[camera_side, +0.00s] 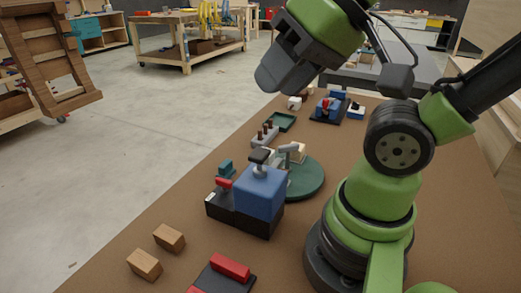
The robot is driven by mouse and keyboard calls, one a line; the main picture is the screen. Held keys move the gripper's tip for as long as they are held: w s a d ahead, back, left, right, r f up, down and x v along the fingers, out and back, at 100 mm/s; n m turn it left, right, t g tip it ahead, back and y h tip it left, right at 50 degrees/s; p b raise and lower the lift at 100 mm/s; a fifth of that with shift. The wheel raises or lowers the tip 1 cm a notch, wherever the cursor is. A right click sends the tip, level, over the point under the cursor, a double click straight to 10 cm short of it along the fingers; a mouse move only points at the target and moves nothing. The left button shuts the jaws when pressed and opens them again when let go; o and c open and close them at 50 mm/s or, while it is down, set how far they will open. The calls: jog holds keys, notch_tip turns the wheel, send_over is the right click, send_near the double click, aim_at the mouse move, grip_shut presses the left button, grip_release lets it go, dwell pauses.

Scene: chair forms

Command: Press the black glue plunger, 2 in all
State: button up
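The black glue plunger (261,155) is a flat dark cap standing up from the top of a blue box (260,192). The box sits on a black base (237,217) near the middle of the table. My gripper (272,80) is dark grey and hangs in the air well above the plunger, apart from it. Its fingers overlap in this side view, so I cannot tell whether they are open. Nothing held shows between them.
A green round plate (307,178) lies behind the blue box. Two wooden blocks (169,238) lie at front left, near a red and black fixture (229,267). A grey peg holder (265,136), a green tray (282,122) and a blue fixture (330,107) stand farther back.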

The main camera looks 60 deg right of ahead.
grip_shut()
dwell(1.5)
